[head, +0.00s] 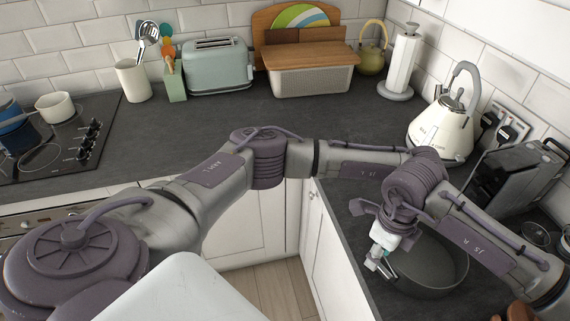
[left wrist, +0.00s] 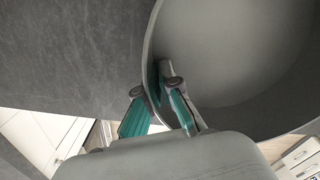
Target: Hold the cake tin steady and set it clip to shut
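The cake tin (head: 440,262) is a round, dark grey, open tin on the right-hand worktop in the head view. Its grey interior and curved wall also fill the upper right of the left wrist view (left wrist: 235,60). My left gripper (left wrist: 159,82) has its teal-padded fingers on either side of the tin wall and looks shut on it. I cannot make out the clip.
A cream kettle (head: 443,127) and a dark toaster-like appliance (head: 513,178) stand behind the tin. A paper-towel holder (head: 401,65), green toaster (head: 217,67) and bread bin (head: 312,80) line the back. The back worktop (head: 200,130) is clear in front of them.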

